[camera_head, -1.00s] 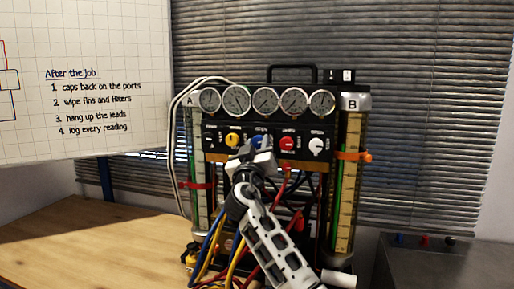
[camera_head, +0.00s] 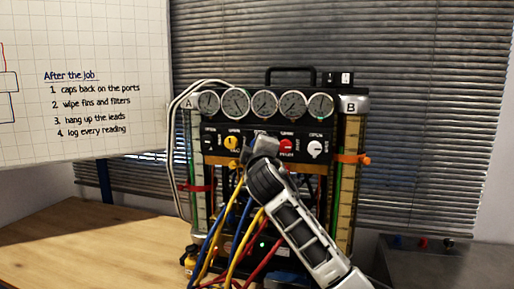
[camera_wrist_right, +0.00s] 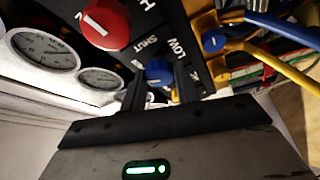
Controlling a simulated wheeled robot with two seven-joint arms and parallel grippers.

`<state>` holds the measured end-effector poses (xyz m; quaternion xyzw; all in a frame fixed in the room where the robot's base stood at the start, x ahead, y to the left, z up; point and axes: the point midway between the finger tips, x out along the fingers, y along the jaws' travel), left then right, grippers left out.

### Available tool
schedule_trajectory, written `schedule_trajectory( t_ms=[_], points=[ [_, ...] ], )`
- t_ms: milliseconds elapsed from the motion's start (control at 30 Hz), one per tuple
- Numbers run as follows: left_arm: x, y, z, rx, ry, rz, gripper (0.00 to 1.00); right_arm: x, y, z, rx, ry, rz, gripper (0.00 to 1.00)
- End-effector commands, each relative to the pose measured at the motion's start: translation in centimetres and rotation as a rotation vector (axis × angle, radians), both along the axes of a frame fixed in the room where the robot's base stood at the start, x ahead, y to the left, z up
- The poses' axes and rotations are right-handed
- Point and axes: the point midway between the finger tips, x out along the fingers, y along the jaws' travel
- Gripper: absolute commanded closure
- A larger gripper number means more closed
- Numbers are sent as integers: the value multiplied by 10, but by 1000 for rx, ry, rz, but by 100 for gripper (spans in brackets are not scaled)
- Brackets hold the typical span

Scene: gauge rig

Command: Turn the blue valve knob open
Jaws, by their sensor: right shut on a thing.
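The blue valve knob (camera_wrist_right: 158,72) sits on the black panel between the "SHUT" and "LOW" labels in the right wrist view. My right gripper (camera_wrist_right: 160,80) has a dark finger on each side of it and is shut on it. In the head view my right gripper (camera_head: 262,146) covers the knob, between the yellow knob (camera_head: 232,143) and the red knob (camera_head: 286,146). Where the blue knob's pointer stands is hard to tell. My left gripper is not in view.
A row of round gauges (camera_head: 265,105) sits above the knobs. Yellow, blue and red hoses (camera_head: 238,235) hang below the panel, close to my arm. Tube columns stand on both sides, with an orange clamp (camera_head: 350,158) on the right one. The wooden bench (camera_head: 90,240) is clear at left.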

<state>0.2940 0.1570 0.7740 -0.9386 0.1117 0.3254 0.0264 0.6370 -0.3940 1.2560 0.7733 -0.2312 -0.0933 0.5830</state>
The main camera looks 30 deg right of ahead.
Motion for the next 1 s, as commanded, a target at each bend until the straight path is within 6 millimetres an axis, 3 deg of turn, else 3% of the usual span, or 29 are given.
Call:
schedule_trajectory(
  t_ms=[500,1000],
  points=[
    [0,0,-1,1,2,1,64,0,-1,1,-257,306,-3,92],
    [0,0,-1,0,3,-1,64,0,0,0,-329,391,-3,92]
  ],
)
